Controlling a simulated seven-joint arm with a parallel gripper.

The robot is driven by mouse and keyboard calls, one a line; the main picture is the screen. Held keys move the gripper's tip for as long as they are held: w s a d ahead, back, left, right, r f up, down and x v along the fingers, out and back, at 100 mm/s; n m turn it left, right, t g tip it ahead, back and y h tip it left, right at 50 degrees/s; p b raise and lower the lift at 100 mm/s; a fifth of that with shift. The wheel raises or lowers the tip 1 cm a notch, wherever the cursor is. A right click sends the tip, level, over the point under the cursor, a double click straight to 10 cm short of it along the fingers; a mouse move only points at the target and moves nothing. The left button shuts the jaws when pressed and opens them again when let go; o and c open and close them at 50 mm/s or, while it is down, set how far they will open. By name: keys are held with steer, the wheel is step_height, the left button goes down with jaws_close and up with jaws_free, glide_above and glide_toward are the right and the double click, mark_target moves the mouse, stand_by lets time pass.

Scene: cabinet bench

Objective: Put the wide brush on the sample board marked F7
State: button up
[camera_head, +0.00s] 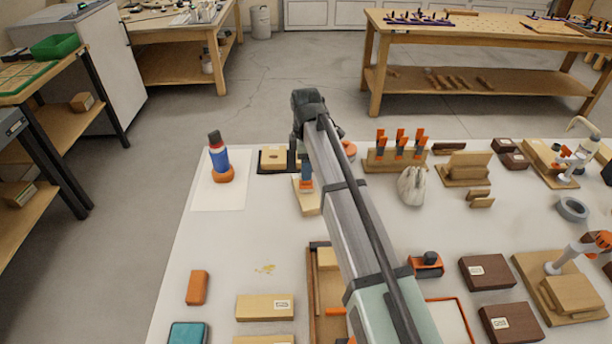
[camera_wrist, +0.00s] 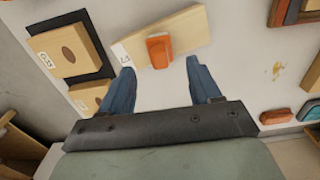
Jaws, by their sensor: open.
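A pale wooden board (camera_wrist: 192,32) with a small white tag lies on the bench; it also shows in the head view (camera_head: 309,203). The tag's mark looks like F7 turned over, but is too small to be sure. An orange block-like piece (camera_wrist: 159,51), which looks like the wide brush, rests on this board. My gripper (camera_wrist: 160,66) is open and empty, pointing down, with its two blue fingers apart on either side of the orange piece in the wrist view. No contact shows. In the head view my arm hides part of this area.
A board with an oval hole (camera_wrist: 62,50) on a black base stands beside the pale board. A blue bottle with an orange base (camera_head: 222,165) stands at the left. An orange block (camera_head: 197,287) and a teal piece (camera_head: 188,333) lie nearer. Bare bench shows between them.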

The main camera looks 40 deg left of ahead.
steer(key=shift+r, duration=2.65)
